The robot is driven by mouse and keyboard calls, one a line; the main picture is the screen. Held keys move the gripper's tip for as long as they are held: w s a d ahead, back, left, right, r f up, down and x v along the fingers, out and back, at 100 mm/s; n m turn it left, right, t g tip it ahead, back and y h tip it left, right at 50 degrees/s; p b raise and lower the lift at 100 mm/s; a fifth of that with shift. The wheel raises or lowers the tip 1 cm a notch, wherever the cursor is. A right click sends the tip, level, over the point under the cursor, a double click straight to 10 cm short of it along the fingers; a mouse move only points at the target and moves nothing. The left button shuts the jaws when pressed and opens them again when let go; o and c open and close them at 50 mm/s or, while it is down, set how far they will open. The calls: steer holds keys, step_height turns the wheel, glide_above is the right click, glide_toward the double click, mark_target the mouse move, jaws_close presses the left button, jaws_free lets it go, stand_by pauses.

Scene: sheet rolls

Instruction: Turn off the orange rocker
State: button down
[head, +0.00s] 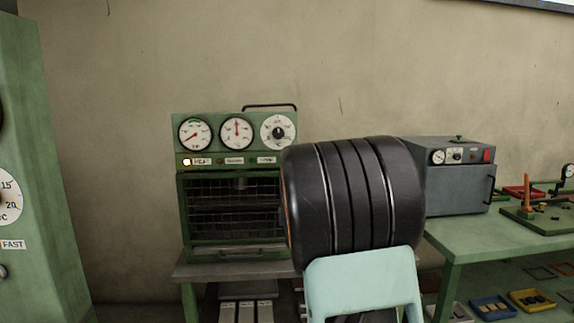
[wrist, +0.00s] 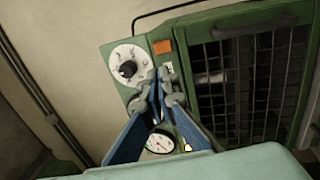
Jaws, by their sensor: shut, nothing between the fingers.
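The orange rocker (wrist: 162,46) is a small orange square on the front panel of the green oven (wrist: 190,20), beside a white dial (wrist: 128,65). In the head view the oven (head: 180,215) shows, but the rocker is not visible; my dark arm link covers the panel's right end. My gripper (wrist: 171,88) is shut and empty in the wrist view. In that picture its tips appear below the rocker, over the panel's row of lamps and labels. I cannot tell whether they touch the panel. Whether the rocker is on or off is unclear.
The oven panel also bears gauges (head: 195,134) and a lit lamp (head: 186,161). A mesh door (head: 232,208) is below, and a handle (head: 270,106) is on top. A grey box (head: 462,185) with a red square (head: 488,155) stands on the green bench (head: 450,240) at right.

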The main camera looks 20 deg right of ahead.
steer(key=p+x, duration=0.1)
steer(key=x, duration=1.2)
steer(key=shift+w+p, duration=0.35)
steer(key=shift+p, duration=0.05)
steer(key=shift+r, duration=0.1)
